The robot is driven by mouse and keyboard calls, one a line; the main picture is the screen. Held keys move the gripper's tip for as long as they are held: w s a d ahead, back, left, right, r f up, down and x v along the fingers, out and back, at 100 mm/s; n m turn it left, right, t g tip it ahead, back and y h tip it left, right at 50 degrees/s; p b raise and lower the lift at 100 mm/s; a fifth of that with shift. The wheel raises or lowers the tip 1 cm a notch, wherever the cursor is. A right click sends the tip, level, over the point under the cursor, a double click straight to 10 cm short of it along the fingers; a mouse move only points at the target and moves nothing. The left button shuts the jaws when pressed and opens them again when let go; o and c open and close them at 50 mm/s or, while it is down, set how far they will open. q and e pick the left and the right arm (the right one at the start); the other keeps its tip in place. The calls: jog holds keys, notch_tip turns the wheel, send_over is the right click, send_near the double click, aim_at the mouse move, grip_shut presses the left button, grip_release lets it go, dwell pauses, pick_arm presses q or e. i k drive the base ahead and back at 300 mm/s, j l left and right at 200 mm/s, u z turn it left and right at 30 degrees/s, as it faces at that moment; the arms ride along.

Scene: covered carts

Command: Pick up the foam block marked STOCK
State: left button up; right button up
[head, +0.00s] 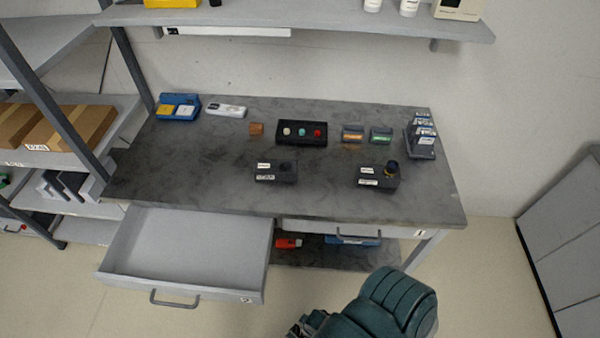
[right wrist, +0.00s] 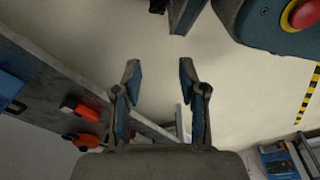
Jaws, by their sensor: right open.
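I see no block whose marking I can read as STOCK. A small brown block (head: 256,129) sits on the dark worktop (head: 215,160), left of a black box (head: 302,143) with white, teal and red round tops. No marking shows on it. My right arm reaches in at the bottom of the head view. In the right wrist view my right gripper (right wrist: 160,70) is open and empty, with bare floor between its fingers. It is in front of the bench and below the worktop. My left gripper is not in view.
An open, empty drawer (head: 190,245) juts out at the bench's front left. A closed drawer (head: 345,229) is right of it. Two dark labelled boxes (head: 277,171) (head: 378,178) stand near the worktop's front. Red items (head: 288,243) lie on the lower shelf.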

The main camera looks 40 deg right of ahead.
aim_at(265, 170)
jog(key=z, duration=1.2)
